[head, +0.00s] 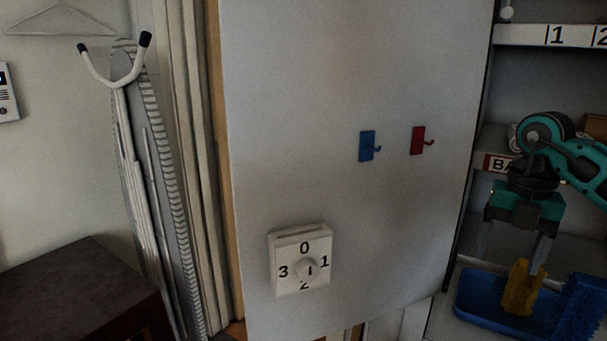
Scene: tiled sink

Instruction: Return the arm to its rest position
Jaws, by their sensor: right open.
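My right arm comes in from the right edge of the head view. Its teal and black right gripper (534,260) points down over a blue tray (475,303) at the lower right. The gripper is open. A grey finger shows just above and beside a yellow block-like object (520,290) standing in the tray; I cannot tell whether they touch. The other finger is hard to make out. My left gripper is not in view.
A blue bristly object (582,308) is at the tray's right. A white panel (330,70) with blue (367,146) and red (418,141) hooks and a numbered dial (301,260) fills the middle. Shelves (540,35) are at right. An ironing board (150,170) leans left beside a dark cabinet (75,295).

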